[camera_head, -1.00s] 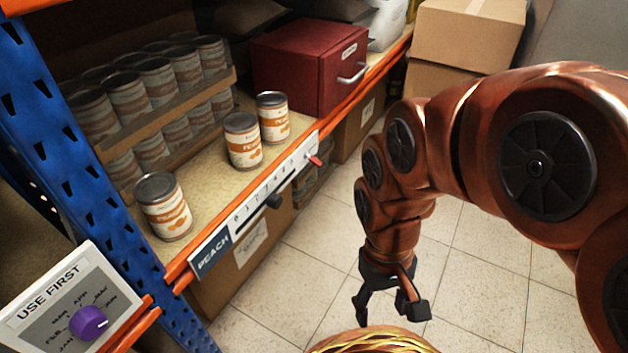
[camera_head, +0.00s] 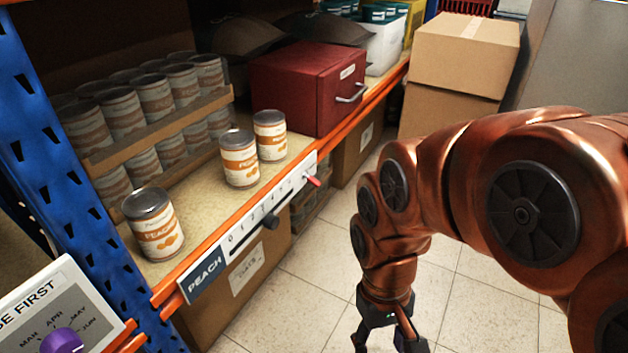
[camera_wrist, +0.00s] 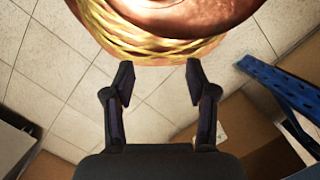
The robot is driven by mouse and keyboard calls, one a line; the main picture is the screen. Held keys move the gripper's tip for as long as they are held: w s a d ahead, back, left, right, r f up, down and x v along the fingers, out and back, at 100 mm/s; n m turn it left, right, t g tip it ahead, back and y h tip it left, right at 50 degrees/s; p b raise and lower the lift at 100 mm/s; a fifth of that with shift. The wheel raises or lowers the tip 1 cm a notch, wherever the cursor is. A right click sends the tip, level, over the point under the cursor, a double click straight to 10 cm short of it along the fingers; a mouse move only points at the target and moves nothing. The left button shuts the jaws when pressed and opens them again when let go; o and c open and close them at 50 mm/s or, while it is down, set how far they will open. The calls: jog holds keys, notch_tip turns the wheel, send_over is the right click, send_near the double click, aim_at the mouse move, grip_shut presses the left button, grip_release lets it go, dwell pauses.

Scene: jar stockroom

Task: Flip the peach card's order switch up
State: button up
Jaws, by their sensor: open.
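The peach card (camera_head: 207,275) is a strip on the orange shelf edge, with PEACH in white on a dark panel at its left end. A numbered scale with a black slider knob (camera_head: 271,221) runs along it. The small red order switch (camera_head: 313,181) is at its right end; it sticks out, and its tip seems to point down. My gripper (camera_head: 387,342) hangs over the floor, right of and below the card, apart from it. The fingers are open and empty in the wrist view (camera_wrist: 160,78). The switch cannot be made out in the wrist view.
Three peach cans stand on the shelf, the nearest (camera_head: 154,226) at the left. A red drawer box (camera_head: 305,88) stands behind them. A USE FIRST panel with a purple dial (camera_head: 62,341) is at lower left. Cardboard boxes (camera_head: 462,55) stand beyond. The tiled floor before the shelf is clear.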

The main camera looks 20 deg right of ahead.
jog(key=shift+s+r+p, duration=0.1)
jog(key=shift+r+p, duration=0.5)
jog(key=c, duration=0.3)
jog(key=shift+g, duration=0.4)
jog(key=r+p, duration=0.4)
jog(key=s+r+p, duration=0.1)
jog(key=r+p, duration=0.2)
jog(key=r, duration=0.1)
jog(key=s+r+p, duration=0.1)
jog(key=r+p, duration=0.3)
jog(key=shift+s+p, duration=0.25)
jog(key=shift+p, duration=0.1)
grip_shut()
